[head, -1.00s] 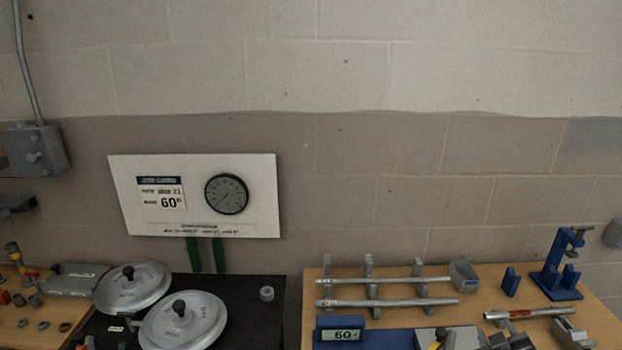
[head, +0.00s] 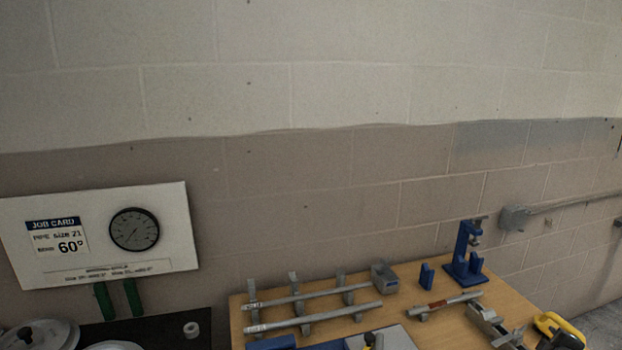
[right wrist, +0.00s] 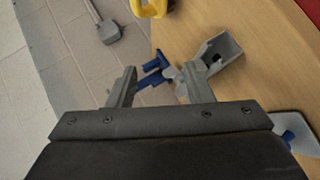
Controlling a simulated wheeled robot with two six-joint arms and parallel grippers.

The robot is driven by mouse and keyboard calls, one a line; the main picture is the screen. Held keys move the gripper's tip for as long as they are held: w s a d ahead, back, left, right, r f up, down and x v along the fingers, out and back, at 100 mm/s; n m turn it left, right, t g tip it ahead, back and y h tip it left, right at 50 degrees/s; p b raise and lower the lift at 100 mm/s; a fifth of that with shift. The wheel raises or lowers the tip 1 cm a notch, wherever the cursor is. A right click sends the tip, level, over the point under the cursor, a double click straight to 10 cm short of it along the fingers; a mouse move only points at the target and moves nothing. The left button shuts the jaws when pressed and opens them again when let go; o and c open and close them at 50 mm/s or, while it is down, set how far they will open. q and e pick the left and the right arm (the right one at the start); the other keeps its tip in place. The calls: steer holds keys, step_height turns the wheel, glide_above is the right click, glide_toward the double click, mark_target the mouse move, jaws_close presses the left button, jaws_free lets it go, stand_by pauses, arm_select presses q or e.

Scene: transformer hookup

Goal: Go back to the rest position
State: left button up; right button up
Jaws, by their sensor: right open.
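My right gripper (right wrist: 162,78) shows in the right wrist view, with its two grey fingers apart and nothing between them. It is above the wooden bench (right wrist: 262,60), with the blue stand (right wrist: 150,76) and a grey open box-shaped part (right wrist: 218,52) beyond its fingers. In the head view, the right gripper is at most a small part at the lower right edge, hard to tell from the grey parts there. My left gripper is not in view.
The wooden bench (head: 240,318) carries pipes on a rack (head: 310,295), the blue stand (head: 466,262) and a yellow-handled tool (head: 558,328). A job card board (head: 100,235) with a gauge hangs at left. The space above the bench is clear.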

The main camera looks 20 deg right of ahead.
steer(key=s+d+f+m+g+h, duration=0.15)
steer(key=s+d+f, duration=0.3)
steer(key=s, duration=0.65)
steer(key=s+d+f+m+g, duration=0.1)
steer(key=s+d+f+g, duration=0.3)
steer(key=s, duration=0.6)
steer(key=s+d+f+m+g, duration=0.15)
steer(key=s+d+f, duration=0.35)
steer(key=s, duration=0.6)
steer(key=s+a+f+m+g+y, duration=0.1)
steer(key=s+a+f+y, duration=0.1)
steer(key=a+f, duration=0.9)
steer(key=s+a+f+y, duration=0.3)
steer(key=a+f, duration=0.7)
steer(key=a, duration=0.4)
steer(key=a+f+m+y, duration=0.1)
steer(key=a+f, duration=0.2)
steer(key=a, duration=0.8)
steer(key=a+f+y, duration=0.2)
steer(key=a+f, duration=0.1)
steer(key=a, duration=0.7)
steer(key=a+f+m+y, duration=0.1)
steer(key=a+f, duration=0.2)
steer(key=a, duration=0.8)
step_height(320, 180, down, 6)
steer(key=d+b, duration=0.1)
steer(key=b, duration=0.5)
steer(key=shift+s+d+f, duration=0.1)
